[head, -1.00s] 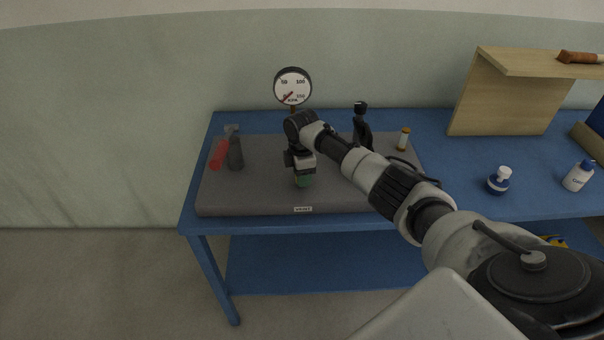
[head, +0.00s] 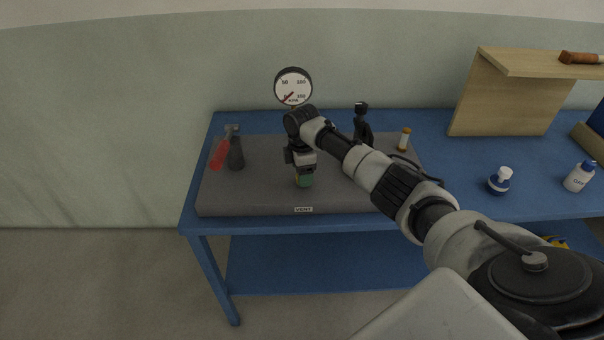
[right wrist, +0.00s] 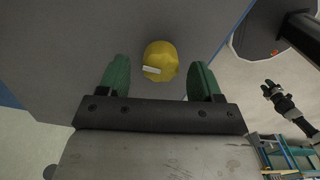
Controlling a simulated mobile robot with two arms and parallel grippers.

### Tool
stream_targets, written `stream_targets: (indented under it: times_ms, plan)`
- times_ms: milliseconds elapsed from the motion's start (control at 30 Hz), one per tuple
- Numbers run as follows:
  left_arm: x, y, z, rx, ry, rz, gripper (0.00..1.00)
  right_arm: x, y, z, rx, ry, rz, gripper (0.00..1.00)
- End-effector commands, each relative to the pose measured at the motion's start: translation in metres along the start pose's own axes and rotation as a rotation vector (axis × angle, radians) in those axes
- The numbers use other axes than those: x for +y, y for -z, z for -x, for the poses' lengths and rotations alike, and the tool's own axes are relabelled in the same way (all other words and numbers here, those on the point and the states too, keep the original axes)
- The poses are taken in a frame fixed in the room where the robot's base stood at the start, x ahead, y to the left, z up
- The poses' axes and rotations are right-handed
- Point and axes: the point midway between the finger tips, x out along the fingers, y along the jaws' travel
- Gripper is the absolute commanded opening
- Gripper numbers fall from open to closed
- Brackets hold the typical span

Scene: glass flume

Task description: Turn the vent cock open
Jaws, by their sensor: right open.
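The vent cock is a yellow knob (right wrist: 167,53) with a white mark on its top, pointing left in the right wrist view. My right gripper (right wrist: 158,80) has its green fingers apart, one on each side of the knob, with gaps between. In the head view the right gripper (head: 304,181) points down over the front of the grey board, and only a little yellow shows by its fingers. A VENT label (head: 303,210) is on the board's front edge. A small dark arm end (right wrist: 280,100) at the right of the wrist view is probably my left gripper; its jaws are unclear.
The grey board (head: 260,196) lies on a blue table (head: 455,205). A pressure gauge (head: 293,84) stands behind my right wrist. A red lever (head: 218,155), a black fitting (head: 361,120) and a small orange-capped vial (head: 404,139) stand around it. Bottles (head: 499,181) are at right.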

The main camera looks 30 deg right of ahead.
Motion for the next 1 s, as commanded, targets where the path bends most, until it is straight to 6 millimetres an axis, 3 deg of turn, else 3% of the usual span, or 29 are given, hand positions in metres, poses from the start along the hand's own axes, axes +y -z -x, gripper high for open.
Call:
stream_targets:
  times_ms: [300,500,1000]
  plan:
    - [0.000,-0.001,-0.009,0.000,0.000,0.000,0.43,0.001,0.000,0.063,0.001,-0.006,0.002,0.65]
    - [0.001,-0.001,-0.011,0.000,0.000,0.000,0.43,0.001,0.000,0.089,0.001,-0.005,0.000,0.65]
    - [0.001,-0.001,-0.012,-0.001,0.000,0.000,0.43,0.000,0.000,0.096,0.000,-0.002,0.000,0.65]
